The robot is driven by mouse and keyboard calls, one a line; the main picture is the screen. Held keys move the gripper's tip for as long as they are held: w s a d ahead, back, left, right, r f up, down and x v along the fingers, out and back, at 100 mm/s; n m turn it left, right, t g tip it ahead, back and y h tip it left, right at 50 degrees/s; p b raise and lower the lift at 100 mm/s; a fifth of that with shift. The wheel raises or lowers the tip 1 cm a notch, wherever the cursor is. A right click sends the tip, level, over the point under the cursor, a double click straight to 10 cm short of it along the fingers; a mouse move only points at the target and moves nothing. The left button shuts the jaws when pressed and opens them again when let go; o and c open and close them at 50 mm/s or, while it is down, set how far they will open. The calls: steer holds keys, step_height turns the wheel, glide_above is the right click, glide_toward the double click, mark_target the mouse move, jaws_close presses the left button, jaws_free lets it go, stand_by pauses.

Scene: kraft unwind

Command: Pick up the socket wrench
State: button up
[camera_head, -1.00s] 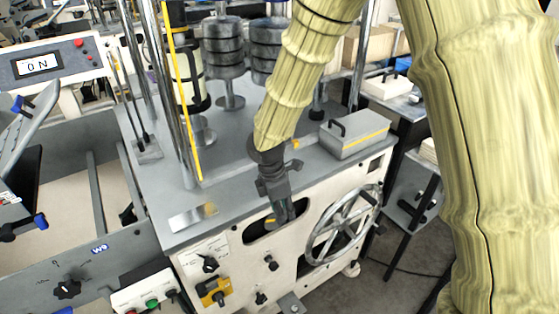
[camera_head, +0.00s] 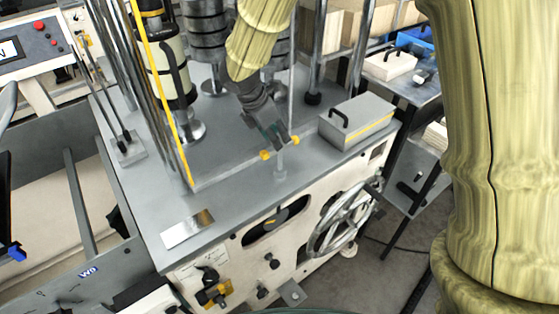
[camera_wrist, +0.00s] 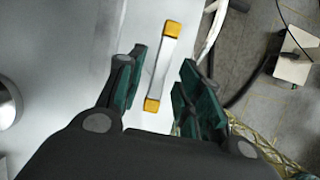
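What looks like the socket wrench is a T-shaped tool with a grey bar and yellow ends (camera_head: 265,155), standing upright on the grey machine top (camera_head: 235,195). Its short shaft (camera_head: 280,166) shows below the bar. In the wrist view the wrench's bar (camera_wrist: 163,66) lies between the fingers in the picture, with a gap on each side. My gripper (camera_head: 271,138) is right at the bar from above and behind, and it hides part of it. My gripper is open in the wrist view (camera_wrist: 160,88). I cannot tell its exact height above the bar.
A grey box with a black handle (camera_head: 357,122) stands to the right. A spoked handwheel (camera_head: 343,222) and a dark slot (camera_head: 277,226) are on the front panel. Posts and stacked weights (camera_head: 207,40) stand behind. A shiny plate (camera_head: 187,228) lies front left.

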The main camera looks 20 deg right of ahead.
mark_target(284, 167)
steer(key=x, duration=0.3)
steer(key=shift+w+a+f, duration=0.15)
steer(key=shift+a, duration=0.1)
steer(key=shift+s+d+f+p, duration=0.25)
steer(key=shift+d+f+p, duration=0.15)
steer(key=shift+p, duration=0.35)
steer(key=shift+p+x, duration=0.7)
steer(key=shift+x, duration=1.45)
steer(key=shift+a, duration=0.1)
jaws_close()
